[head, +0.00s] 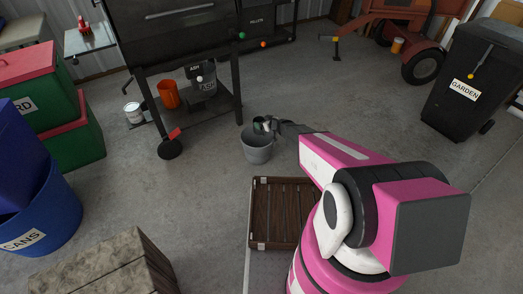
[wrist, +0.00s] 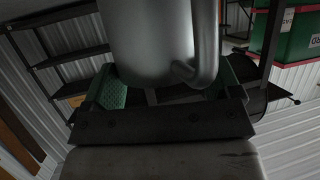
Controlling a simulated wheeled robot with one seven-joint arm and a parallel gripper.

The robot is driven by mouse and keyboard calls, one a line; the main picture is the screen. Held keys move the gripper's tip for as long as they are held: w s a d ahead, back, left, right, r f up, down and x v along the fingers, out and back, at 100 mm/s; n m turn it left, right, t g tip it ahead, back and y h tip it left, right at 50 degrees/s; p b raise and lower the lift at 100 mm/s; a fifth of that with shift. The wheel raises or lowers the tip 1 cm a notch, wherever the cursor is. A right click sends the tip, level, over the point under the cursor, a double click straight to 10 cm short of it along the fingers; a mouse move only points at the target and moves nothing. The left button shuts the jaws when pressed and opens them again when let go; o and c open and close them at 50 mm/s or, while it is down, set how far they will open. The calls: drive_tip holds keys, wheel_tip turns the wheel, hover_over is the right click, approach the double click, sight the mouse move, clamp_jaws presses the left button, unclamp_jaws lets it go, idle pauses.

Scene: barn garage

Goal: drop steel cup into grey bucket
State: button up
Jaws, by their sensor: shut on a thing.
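The steel cup (wrist: 150,45) fills the upper middle of the wrist view, its handle at the lower right. My gripper (wrist: 165,85) is shut on it, with green finger pads on either side. In the head view the grey bucket (head: 257,152) stands on the floor near the middle. My gripper (head: 266,126) is over the bucket's mouth in that view, with the cup small and hard to make out there. The inside of the bucket is mostly hidden, and the exact height of the cup above the rim cannot be told.
A wooden crate (head: 254,220) lies in front of the bucket. A black grill (head: 180,45) stands behind it, with an orange bucket (head: 168,95) beneath. Blue and green bins are at left; a black garden bin (head: 465,100) is at right.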

drive_tip(key=shift+f, duration=2.75)
drive_tip(key=o, duration=1.1)
drive_tip(key=shift+c, duration=0.2)
drive_tip(key=v, duration=1)
drive_tip(key=shift+s+d+r, duration=0.2)
drive_tip(key=shift+s+d, duration=0.05)
